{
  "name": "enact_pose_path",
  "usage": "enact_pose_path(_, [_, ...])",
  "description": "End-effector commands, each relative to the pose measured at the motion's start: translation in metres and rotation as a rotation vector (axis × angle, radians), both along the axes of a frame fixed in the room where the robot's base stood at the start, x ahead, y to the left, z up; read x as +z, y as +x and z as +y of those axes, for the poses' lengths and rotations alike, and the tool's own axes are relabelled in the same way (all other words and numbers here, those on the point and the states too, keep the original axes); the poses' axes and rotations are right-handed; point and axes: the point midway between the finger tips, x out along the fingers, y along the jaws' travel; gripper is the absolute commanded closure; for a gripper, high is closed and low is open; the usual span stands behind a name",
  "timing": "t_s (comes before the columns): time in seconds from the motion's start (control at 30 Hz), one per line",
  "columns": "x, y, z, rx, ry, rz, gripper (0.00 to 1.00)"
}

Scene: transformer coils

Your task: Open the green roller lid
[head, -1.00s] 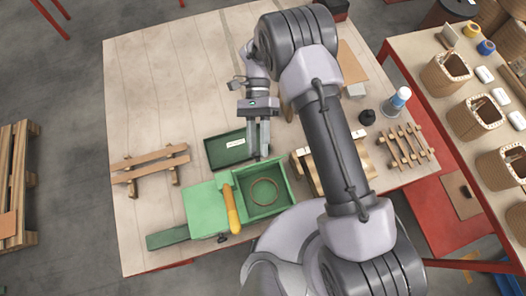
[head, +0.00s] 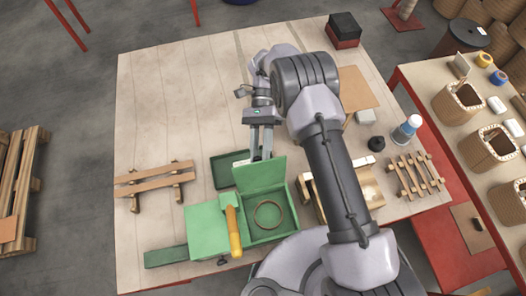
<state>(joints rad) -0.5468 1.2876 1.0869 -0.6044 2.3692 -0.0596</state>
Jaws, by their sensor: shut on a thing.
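A green box (head: 289,222) stands near the front of the table, with its inside showing and a brown ring (head: 268,214) in it. A green lid panel (head: 262,175) stands raised at the box's far edge. My gripper (head: 261,157) points down at the panel's upper edge and is shut on it; the fingertips are partly hidden there. A green block (head: 205,235) with a yellow handle (head: 234,232) adjoins the box on the left.
A dark green tray (head: 221,173) lies behind the box, partly covered by the panel. A wooden rack (head: 155,178) stands left and another (head: 415,174) right. A blue-and-white bottle (head: 406,129) stands at the right edge. The table's far left is clear.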

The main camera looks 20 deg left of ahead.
Motion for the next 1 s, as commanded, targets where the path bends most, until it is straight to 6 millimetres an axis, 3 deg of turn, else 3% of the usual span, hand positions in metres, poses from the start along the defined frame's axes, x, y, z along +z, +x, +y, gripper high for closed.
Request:
enact_pose_path(0.17, [-0.0065, -0.0045, 0.0006, 0.005, -0.001, 0.010, 1.00])
enact_pose_path(0.2, [-0.0065, -0.0045, 0.0005, 0.005, -0.001, 0.010, 0.70])
enact_pose_path(0.3, [-0.0061, -0.0042, 0.0000, 0.005, -0.003, 0.010, 0.54])
enact_pose_path(1.0, [-0.0016, -0.0020, 0.0002, -0.001, -0.002, 0.005, 0.54])
